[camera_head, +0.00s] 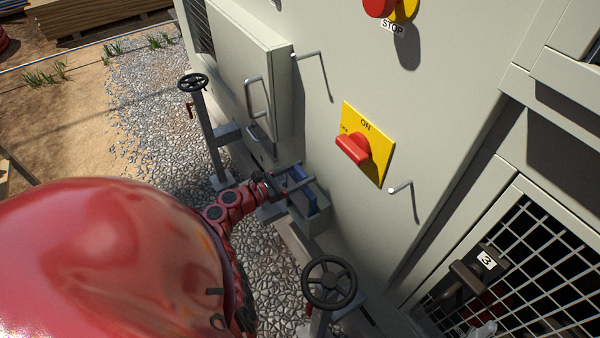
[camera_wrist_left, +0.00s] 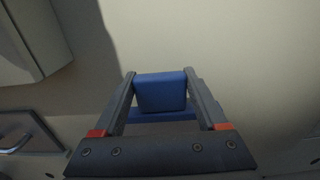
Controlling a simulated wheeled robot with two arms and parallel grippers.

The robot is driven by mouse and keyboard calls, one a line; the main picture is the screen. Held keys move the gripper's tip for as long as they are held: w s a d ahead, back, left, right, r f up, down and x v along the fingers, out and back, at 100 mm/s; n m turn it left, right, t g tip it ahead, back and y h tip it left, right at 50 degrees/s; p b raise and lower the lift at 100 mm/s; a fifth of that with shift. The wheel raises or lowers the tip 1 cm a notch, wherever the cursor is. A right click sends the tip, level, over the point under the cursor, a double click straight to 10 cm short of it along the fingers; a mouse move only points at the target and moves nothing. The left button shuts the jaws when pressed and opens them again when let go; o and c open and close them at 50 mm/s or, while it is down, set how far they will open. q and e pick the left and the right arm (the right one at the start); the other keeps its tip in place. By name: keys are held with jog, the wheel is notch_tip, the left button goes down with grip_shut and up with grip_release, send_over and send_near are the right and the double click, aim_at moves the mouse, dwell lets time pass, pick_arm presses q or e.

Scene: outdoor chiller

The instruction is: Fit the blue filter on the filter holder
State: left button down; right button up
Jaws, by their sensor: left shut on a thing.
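The blue filter (camera_wrist_left: 162,92) is between the fingertips of my left gripper (camera_wrist_left: 160,78) in the left wrist view, and the gripper is shut on it. In the head view my left gripper (camera_head: 297,178) is low against the chiller wall, with part of the blue filter (camera_head: 304,191) showing beside its fingers. A grey open box (camera_head: 317,211), which looks like the filter holder, is right at the filter. Whether the filter is inside it or just above it cannot be told, as the gripper covers part of it. My right gripper is not in view.
The chiller wall (camera_head: 320,130) carries a red ON switch (camera_head: 353,148) on a yellow plate and thin hooked handles (camera_head: 401,188). Black handwheels stand at the front (camera_head: 329,283) and back (camera_head: 193,83). A mesh door (camera_head: 525,265) is at right. Gravel (camera_head: 160,100) covers the ground.

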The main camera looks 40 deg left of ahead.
pick_arm(q)
jog(key=shift+f+b, duration=1.45)
jog(key=shift+f, duration=1)
grip_release()
jog(key=shift+s+a+r+p, duration=0.1)
jog(key=shift+s+a+p, duration=0.05)
jog(key=shift+s+p, duration=0.15)
jog(key=p+v, duration=0.2)
jog(key=v, duration=0.4)
jog(key=shift+s, duration=0.15)
